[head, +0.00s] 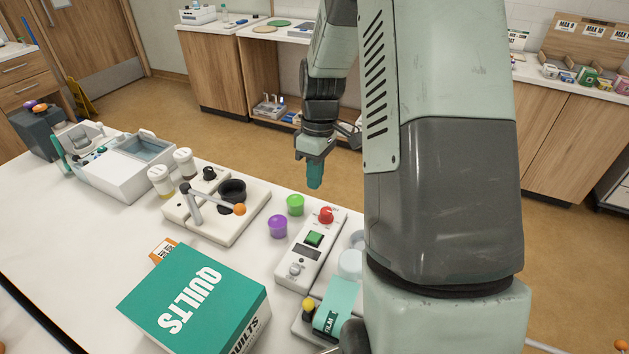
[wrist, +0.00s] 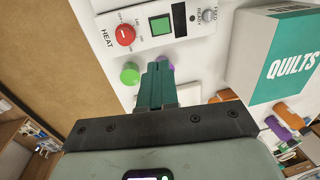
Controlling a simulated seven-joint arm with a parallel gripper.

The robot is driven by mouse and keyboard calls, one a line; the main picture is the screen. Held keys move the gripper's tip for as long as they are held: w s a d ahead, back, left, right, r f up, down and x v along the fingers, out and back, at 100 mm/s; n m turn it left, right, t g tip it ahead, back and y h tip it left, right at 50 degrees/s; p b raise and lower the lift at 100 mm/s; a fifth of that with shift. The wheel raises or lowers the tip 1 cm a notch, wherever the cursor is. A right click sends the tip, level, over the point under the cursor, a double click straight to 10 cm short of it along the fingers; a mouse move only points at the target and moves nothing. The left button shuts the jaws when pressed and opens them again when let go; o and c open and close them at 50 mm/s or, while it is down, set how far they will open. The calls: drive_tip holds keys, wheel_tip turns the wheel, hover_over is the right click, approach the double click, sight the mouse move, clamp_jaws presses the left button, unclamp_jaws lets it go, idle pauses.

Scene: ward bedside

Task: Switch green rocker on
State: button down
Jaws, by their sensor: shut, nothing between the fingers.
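The green rocker (head: 314,239) is a square switch in the white control panel (head: 325,262) on the table. Its position, on or off, cannot be told. A red knob (head: 326,215) sits at the panel's far end, with a dark display and a grey knob (head: 294,269) towards the near end. In the wrist view the green rocker (wrist: 160,25) and the red knob (wrist: 125,35) show beyond the fingertips.
A QUILTS box (head: 195,300) stands nearer, and a teal-topped device (head: 335,305) lies close to the panel's near right. A lever stand (head: 240,222) is further left.

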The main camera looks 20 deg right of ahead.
drive_tip(key=shift+s+d, duration=0.15)
drive_tip(key=shift+s, duration=0.45)
drive_tip(key=shift+s+d, duration=0.15)
drive_tip(key=shift+s, duration=0.45)
approach(314, 246)
wheel_tip(314, 246, down, 5)
drive_tip(key=shift+s+a+f, duration=0.15)
drive_tip(key=shift+f, duration=0.1)
drive_tip(key=shift+s+a+f, duration=0.1)
drive_tip(key=shift+s+f, duration=0.05)
drive_tip(key=shift+f, duration=0.1)
